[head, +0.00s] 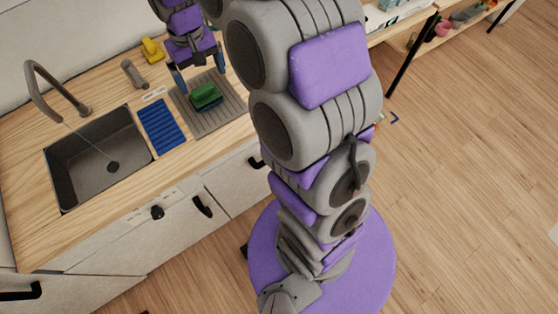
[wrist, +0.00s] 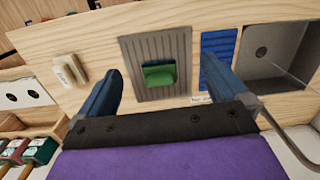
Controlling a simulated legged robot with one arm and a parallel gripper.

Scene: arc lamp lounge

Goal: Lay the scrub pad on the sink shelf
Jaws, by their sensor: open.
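The scrub pad appears to be the green block (head: 206,94) with a darker underside. It lies on a grey ridged drying mat (head: 222,117) on the wooden counter, and also shows in the wrist view (wrist: 159,76). The blue ribbed panel (head: 162,124) between the mat and the sink appears to be the sink shelf; it is bare, and also shows in the wrist view (wrist: 219,48). My gripper (head: 199,79) is open and empty above the mat. In the wrist view its blue fingers (wrist: 161,69) stand apart on either side of the pad, not visibly touching it.
A dark sink (head: 98,160) with a tall curved tap (head: 42,90) is left of the blue panel. A small white label (head: 154,95) lies behind the panel. A grey object (head: 132,74) and a yellow object (head: 152,50) stand toward the back of the counter.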

